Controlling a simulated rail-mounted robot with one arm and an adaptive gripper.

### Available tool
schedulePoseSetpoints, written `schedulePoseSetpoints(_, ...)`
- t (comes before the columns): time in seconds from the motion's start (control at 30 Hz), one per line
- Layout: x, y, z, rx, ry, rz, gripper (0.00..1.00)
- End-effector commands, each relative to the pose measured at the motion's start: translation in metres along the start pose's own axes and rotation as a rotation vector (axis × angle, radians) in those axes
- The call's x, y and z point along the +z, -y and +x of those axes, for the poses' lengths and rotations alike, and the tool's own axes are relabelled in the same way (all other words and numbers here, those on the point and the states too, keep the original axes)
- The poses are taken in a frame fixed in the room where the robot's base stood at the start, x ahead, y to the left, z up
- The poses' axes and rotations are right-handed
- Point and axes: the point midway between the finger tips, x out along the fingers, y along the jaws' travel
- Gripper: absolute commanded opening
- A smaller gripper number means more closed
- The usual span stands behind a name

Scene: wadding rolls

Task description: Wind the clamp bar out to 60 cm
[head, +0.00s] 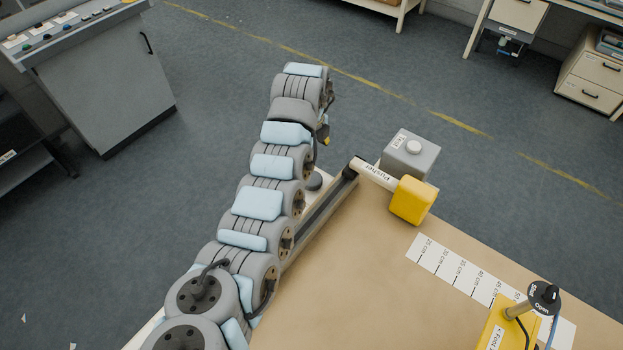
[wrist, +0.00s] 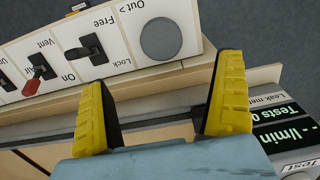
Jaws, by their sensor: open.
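In the wrist view my gripper (wrist: 163,78) is open, its two yellow fingers apart with nothing between them. Beyond the fingertips a pale panel (wrist: 128,62) carries a round grey disc (wrist: 161,39) beside the words "Out >". The disc is clear of both fingers. A printed scale (head: 462,272) with cm marks lies on the tan table (head: 370,285). No part is labelled as the clamp bar, so I cannot tell which it is.
The panel also has a Free/Lock lever (wrist: 88,47) and a red-tipped Air lever (wrist: 38,68). A leak meter (wrist: 280,128) stands right of my fingers. On the table are a yellow block (head: 412,200) on the Pusher rod (head: 374,173) and a yellow unit (head: 507,330) with a black knob (head: 544,296).

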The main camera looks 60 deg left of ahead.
Motion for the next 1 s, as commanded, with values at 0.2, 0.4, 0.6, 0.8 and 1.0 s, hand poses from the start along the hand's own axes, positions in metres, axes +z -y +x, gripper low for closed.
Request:
schedulePoseSetpoints(0.2, 0.000, -0.002, 0.038, 0.005, -0.002, 0.000, 0.98)
schedulePoseSetpoints(0.4, 0.000, -0.001, 0.073, 0.005, -0.001, 0.001, 0.98)
schedulePoseSetpoints(0.6, 0.000, -0.001, 0.101, 0.003, 0.001, 0.000, 0.98)
schedulePoseSetpoints(0.8, 0.001, 0.000, 0.118, 0.000, 0.001, -0.001, 0.98)
schedulePoseSetpoints(1.0, 0.000, 0.000, 0.122, 0.000, 0.000, -0.001, 0.98)
